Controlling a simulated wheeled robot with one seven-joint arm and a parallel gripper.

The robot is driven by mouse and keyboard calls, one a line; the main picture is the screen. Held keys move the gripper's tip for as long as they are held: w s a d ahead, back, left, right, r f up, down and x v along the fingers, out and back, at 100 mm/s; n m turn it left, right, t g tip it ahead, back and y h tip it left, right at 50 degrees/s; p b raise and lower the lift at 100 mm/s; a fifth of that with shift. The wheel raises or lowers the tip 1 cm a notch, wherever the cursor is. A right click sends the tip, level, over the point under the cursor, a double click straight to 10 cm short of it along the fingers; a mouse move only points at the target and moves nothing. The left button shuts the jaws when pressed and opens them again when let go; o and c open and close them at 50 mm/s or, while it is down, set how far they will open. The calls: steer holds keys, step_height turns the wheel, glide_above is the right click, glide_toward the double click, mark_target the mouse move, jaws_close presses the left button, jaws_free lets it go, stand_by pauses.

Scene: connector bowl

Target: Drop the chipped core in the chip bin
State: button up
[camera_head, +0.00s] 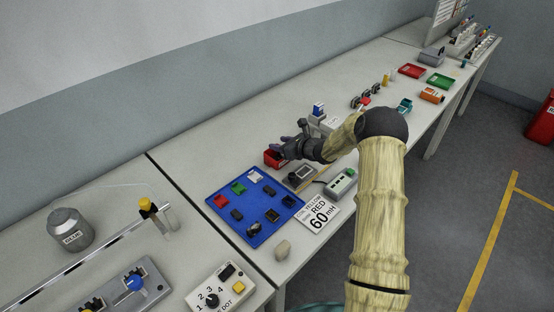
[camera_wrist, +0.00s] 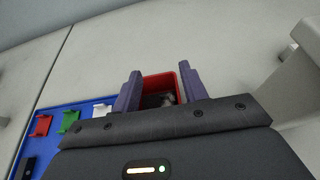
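My gripper (camera_head: 281,146) is over the small red bin (camera_head: 272,162) on the bench, beyond the blue tray. In the wrist view my two fingers (camera_wrist: 160,80) stand apart, with the red bin (camera_wrist: 157,79) showing between and below them. Nothing shows held between the fingers. A dark and grey piece (camera_wrist: 160,100) is seen inside the bin; whether it is the chipped core I cannot tell. My gripper's body hides the near part of the bin.
The blue tray (camera_head: 250,234) holds several coloured and dark parts. A small device with a display (camera_head: 300,176), a grey box with a green button (camera_head: 341,183) and a printed card (camera_head: 318,215) are close by. A beige lump (camera_head: 283,250) lies at the front edge.

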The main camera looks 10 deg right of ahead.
steer(key=b+v, duration=0.2)
steer(key=v, duration=1.5)
steer(key=shift+s+d+b, duration=0.2)
steer(key=shift+s+b, duration=0.05)
steer(key=shift+b, duration=0.1)
steer(key=shift+a, duration=0.1)
steer(key=s+a+n+g+h+p, duration=0.2)
steer(key=s+a+n+g, duration=0.7)
steer(key=s+n, duration=0.45)
steer(key=s+r+n+h+p, duration=0.1)
steer(key=s+r+n+h, duration=0.1)
steer(key=s+n, duration=0.5)
steer(key=s+r+n+h+p, duration=0.2)
steer(key=s+r+n+h, duration=0.1)
steer(key=s+n, duration=0.4)
steer(key=shift+r+n+t+h, duration=0.3)
steer(key=shift+n+t+h, duration=0.1)
steer(key=shift+n, duration=0.25)
